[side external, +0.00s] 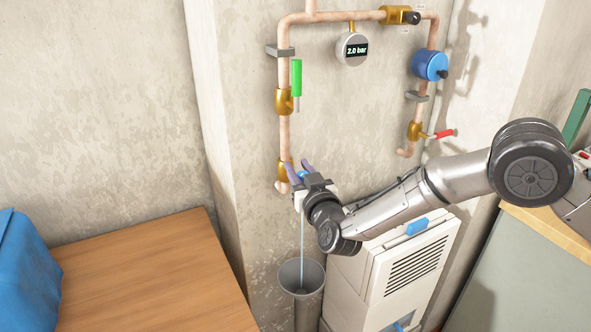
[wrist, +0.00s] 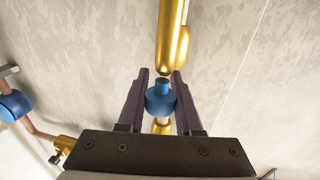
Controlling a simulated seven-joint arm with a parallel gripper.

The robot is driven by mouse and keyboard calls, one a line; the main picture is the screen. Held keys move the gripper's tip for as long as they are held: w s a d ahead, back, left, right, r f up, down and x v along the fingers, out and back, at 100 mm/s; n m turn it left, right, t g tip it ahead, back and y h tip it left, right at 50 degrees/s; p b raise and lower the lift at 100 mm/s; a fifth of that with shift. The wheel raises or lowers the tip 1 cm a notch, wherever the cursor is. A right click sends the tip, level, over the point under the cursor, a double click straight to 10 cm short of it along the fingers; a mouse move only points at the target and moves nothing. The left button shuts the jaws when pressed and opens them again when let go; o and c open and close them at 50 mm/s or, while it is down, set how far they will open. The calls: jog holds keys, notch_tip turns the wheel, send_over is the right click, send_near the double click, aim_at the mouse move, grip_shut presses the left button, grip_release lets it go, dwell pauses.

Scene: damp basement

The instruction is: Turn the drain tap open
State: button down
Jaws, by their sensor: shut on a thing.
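The drain tap (side external: 285,170) is a brass fitting low on the left copper pipe, with a small blue knob (side external: 302,174). In the wrist view the blue knob (wrist: 160,98) sits between my two purple fingers, below a large brass body (wrist: 172,35). My gripper (side external: 295,170) is shut on this knob; its fingertips also show in the wrist view (wrist: 161,75). A thin pale-blue stream (side external: 302,238) falls from below the tap into a grey funnel-topped pipe (side external: 302,272). The tap's outlet is hidden behind my gripper.
A green lever (side external: 296,78) points up the left pipe. A gauge (side external: 352,48) reads 2.0 bar. A blue round unit (side external: 429,65) and red-handled valve (side external: 442,134) are on the right. A white vented cabinet (side external: 385,280) stands under my arm; a wooden tabletop (side external: 140,280) is at left.

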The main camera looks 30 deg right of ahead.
jog(key=m+g+h, duration=0.1)
jog(key=h, duration=0.1)
jog(key=m+g+h, duration=0.1)
jog(key=m+h, duration=0.1)
jog(key=d+m+h, duration=0.1)
jog(key=h, duration=0.1)
jog(key=shift+s+m+g+h, duration=0.25)
jog(key=shift+m+g+h, duration=0.15)
jog(key=shift+d+r+h, duration=0.1)
jog(key=shift+h, duration=0.2)
jog(key=c, duration=0.6)
grip_release()
jog(key=shift+s, duration=0.1)
jog(key=v, duration=1.3)
jog(key=shift+s+a+r, duration=0.15)
jog(key=shift+s+a, duration=0.05)
jog(key=shift+a, duration=0.1)
jog(key=shift+d, duration=0.1)
